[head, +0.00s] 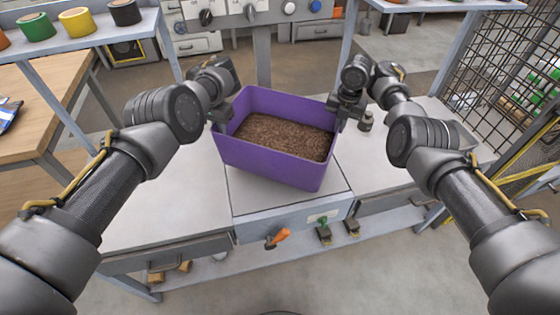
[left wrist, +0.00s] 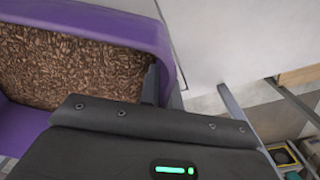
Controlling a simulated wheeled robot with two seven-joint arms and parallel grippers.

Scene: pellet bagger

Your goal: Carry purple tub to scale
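The purple tub (head: 265,160) is full of brown pellets and sits between my two grippers, over the middle of the bench. My left gripper (head: 224,116) is at the tub's left rim and appears shut on the wall; in the left wrist view one dark finger shows inside the tub's wall (left wrist: 168,60). My right gripper (head: 340,115) is at the right rim and appears shut on it, fingertips partly hidden. The tub hides part of a pale plate (head: 245,195) beneath it, perhaps the scale. I cannot tell whether the tub touches it.
The pale bench (head: 150,205) has free room to the left. A small metal weight-like object (head: 366,120) stands right of the tub. An orange handle (head: 278,238) sticks out at the front. A shelf with tape rolls (head: 75,22) is at upper left; a mesh fence (head: 500,75) is at right.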

